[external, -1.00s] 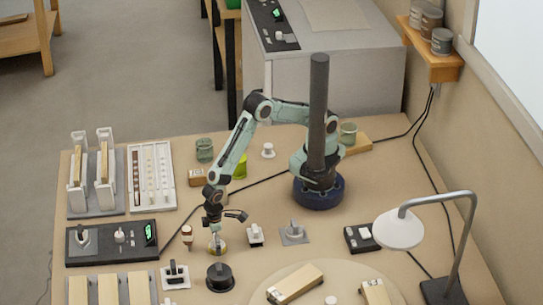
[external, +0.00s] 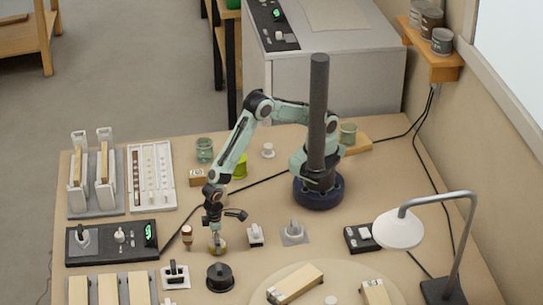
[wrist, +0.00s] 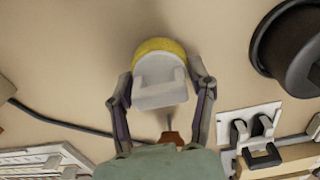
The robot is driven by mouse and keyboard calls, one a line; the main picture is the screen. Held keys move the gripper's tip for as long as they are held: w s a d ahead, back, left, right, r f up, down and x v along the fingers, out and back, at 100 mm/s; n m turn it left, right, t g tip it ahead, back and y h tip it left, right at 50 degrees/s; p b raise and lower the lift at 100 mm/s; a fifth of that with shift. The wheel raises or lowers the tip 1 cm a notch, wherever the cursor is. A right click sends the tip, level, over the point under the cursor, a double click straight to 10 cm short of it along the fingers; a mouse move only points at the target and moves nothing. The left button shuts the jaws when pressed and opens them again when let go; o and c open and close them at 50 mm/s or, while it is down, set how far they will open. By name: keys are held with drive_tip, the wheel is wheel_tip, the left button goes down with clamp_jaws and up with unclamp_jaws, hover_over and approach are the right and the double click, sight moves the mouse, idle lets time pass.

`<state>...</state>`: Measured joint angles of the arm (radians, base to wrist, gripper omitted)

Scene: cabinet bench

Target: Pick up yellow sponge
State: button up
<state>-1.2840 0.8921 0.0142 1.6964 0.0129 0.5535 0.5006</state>
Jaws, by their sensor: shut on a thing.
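The yellow sponge (wrist: 158,47) is round-edged, with a pale grey-white block-shaped handle (wrist: 160,82) on it. My gripper (wrist: 162,88) has a finger on each side of the handle and is shut on it. In the external view the sponge (external: 217,249) shows as a small yellow patch directly under my gripper (external: 216,238). It appears at table level; I cannot tell whether it touches the table. The fingers hide part of it there.
A black round object (external: 220,277) stands just in front of the sponge. A small red-and-white bottle (external: 187,235) is to the left and a white switch block (external: 255,236) to the right. A black control panel (external: 105,242) lies further left. A lamp (external: 398,228) stands at right.

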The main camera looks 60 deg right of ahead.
wheel_tip(320, 180, up, 3)
drive_tip(key=shift+f, duration=0.1)
drive_tip(key=s+d+r, duration=0.3)
drive_tip(key=d+r, duration=0.6)
drive_tip(key=d, duration=0.4)
drive_tip(key=shift+s+d+r, duration=0.25)
drive_tip(key=shift+s+r, duration=0.05)
drive_tip(key=shift+s, duration=0.1)
